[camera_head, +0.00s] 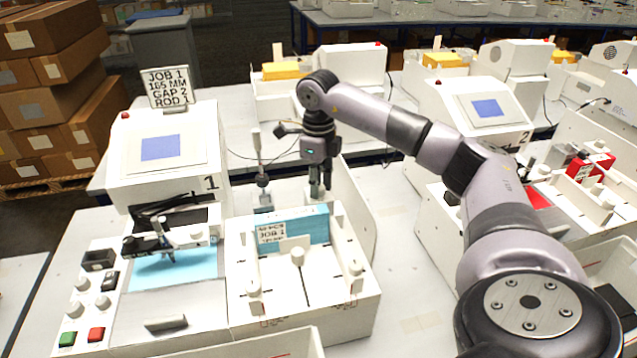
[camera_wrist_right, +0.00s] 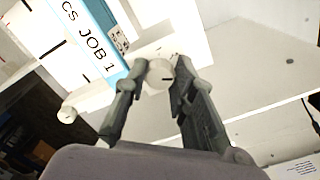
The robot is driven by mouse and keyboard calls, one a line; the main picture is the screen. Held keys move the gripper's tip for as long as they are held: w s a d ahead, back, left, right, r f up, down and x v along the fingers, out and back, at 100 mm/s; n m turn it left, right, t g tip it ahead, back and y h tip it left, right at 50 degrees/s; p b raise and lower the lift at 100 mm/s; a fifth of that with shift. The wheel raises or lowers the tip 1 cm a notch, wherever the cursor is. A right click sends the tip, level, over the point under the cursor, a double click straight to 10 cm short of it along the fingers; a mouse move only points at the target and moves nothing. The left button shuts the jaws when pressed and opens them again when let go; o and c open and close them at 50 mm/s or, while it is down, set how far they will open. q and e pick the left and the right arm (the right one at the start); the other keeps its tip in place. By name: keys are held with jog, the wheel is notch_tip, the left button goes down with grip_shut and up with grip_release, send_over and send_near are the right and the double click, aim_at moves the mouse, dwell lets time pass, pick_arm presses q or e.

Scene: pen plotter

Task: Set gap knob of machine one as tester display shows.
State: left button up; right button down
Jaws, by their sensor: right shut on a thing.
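Machine one (camera_head: 205,140) stands at left, marked "1", with a plain blue screen (camera_head: 160,147). A sign (camera_head: 168,88) on top reads "JOB 1, 165 MM, GAP 2, ROD 1". My right gripper (camera_head: 320,195) points down at the back right of the white tray unit (camera_head: 365,297) beside the machine. In the right wrist view its fingers (camera_wrist_right: 155,85) are shut on a small white round knob (camera_wrist_right: 160,74) with a dark mark; the mark's setting is not readable. In the head view that knob is mostly hidden by the fingers. My left gripper is not in view.
A blue stack (camera_head: 305,224) labelled "JOB 1" stands in the tray, close to my right gripper; it also shows in the right wrist view (camera_wrist_right: 85,25). Small knobs (camera_head: 103,301) and green and red buttons sit at front left. Machine two (camera_head: 470,105) stands at right.

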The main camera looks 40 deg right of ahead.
jog(key=shift+r, duration=0.1)
jog(key=c, duration=1.3)
grip_release()
jog(key=shift+c, duration=0.2)
notch_tip(320, 180, up, 12)
